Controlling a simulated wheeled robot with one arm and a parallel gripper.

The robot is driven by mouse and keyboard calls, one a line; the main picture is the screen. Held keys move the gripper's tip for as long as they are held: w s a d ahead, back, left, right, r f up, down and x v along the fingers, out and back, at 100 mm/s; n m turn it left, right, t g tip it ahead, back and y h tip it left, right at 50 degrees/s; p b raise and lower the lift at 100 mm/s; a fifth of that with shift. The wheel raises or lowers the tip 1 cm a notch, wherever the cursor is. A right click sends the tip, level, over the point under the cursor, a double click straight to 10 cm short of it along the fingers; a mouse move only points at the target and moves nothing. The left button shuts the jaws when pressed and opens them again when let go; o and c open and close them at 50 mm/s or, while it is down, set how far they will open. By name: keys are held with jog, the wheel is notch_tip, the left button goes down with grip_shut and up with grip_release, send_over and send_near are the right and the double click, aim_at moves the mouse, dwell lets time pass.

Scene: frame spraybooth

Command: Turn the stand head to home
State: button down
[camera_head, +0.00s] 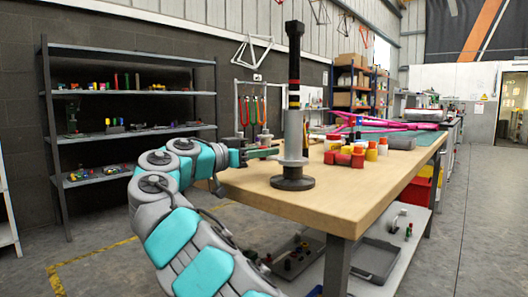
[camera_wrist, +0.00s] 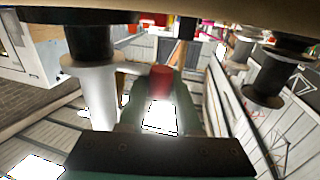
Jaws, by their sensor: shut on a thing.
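The stand (camera_head: 293,135) is upright near the front edge of the workbench. It has a round black base, a grey column and a black post with red and yellow bands. The head's home mark cannot be made out.
A dark shelf rack (camera_head: 135,93) stands at left. The floor at right is clear.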

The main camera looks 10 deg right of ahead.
jog(key=shift+f, duration=0.1)
jog(key=c, duration=0.6)
grip_release()
jog(key=shift+p+v, duration=0.5)
jog(key=shift+v, duration=3.5)
